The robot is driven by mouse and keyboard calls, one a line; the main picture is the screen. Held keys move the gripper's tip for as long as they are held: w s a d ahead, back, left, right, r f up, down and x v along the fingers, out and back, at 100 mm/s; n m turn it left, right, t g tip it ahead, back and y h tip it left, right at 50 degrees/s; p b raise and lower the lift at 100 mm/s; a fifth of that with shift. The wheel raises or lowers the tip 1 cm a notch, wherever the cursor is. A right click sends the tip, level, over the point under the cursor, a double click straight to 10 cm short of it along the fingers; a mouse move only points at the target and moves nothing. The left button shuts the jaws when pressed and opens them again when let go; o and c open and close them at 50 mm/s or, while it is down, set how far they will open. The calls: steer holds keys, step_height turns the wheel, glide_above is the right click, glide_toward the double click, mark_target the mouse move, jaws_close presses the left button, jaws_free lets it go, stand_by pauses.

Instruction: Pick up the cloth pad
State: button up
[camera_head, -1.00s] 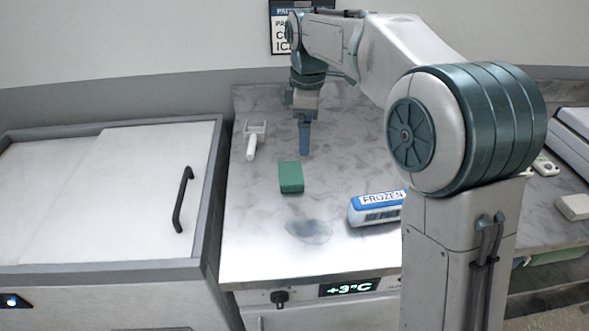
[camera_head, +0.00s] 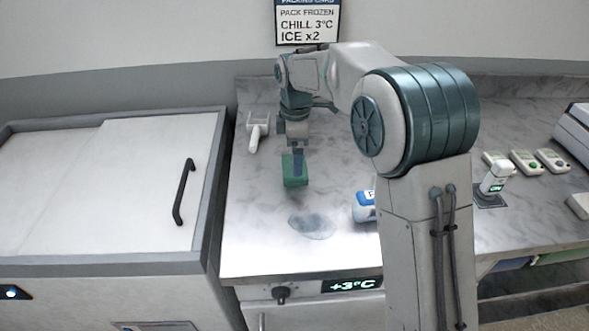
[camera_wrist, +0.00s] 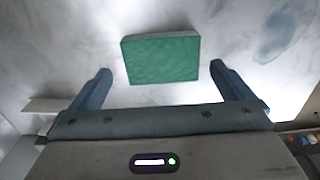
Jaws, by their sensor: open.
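The cloth pad looks to be the green block (camera_head: 293,178) lying on the marble-look counter (camera_head: 250,245). In the wrist view the green pad (camera_wrist: 162,60) lies ahead of and between my two blue fingers, apart from both. My gripper (camera_wrist: 160,80) is open and empty, with its fingers spread wider than the pad. In the head view my gripper (camera_head: 298,162) is over the pad and hides part of its top. The remaining height above the pad is hard to tell.
A white handled tool (camera_head: 257,130) lies behind the pad. A grey-blue wet-looking patch (camera_head: 312,226) is in front. A blue and white pack (camera_head: 364,206) is partly hidden by my arm. A chest with a black handle (camera_head: 183,192) stands left. Small devices (camera_head: 525,162) lie right.

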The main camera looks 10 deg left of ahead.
step_height(320, 180, down, 4)
steer(key=shift+s+a+f, duration=0.1)
steer(key=shift+s+a, duration=0.05)
steer(key=c, duration=0.8)
steer(key=shift+r, duration=0.65)
step_height(320, 180, up, 3)
steer(key=shift+f, duration=0.2)
steer(key=d+r, duration=0.2)
steer(key=d, duration=0.2)
steer(key=d+r, duration=0.2)
steer(key=d, duration=0.1)
steer(key=d+r, duration=0.3)
steer(key=d, duration=0.1)
steer(key=shift+d+r+b, duration=0.1)
steer(key=shift+d+b, duration=0.25)
steer(key=shift+b, duration=0.05)
steer(key=shift+w, duration=0.2)
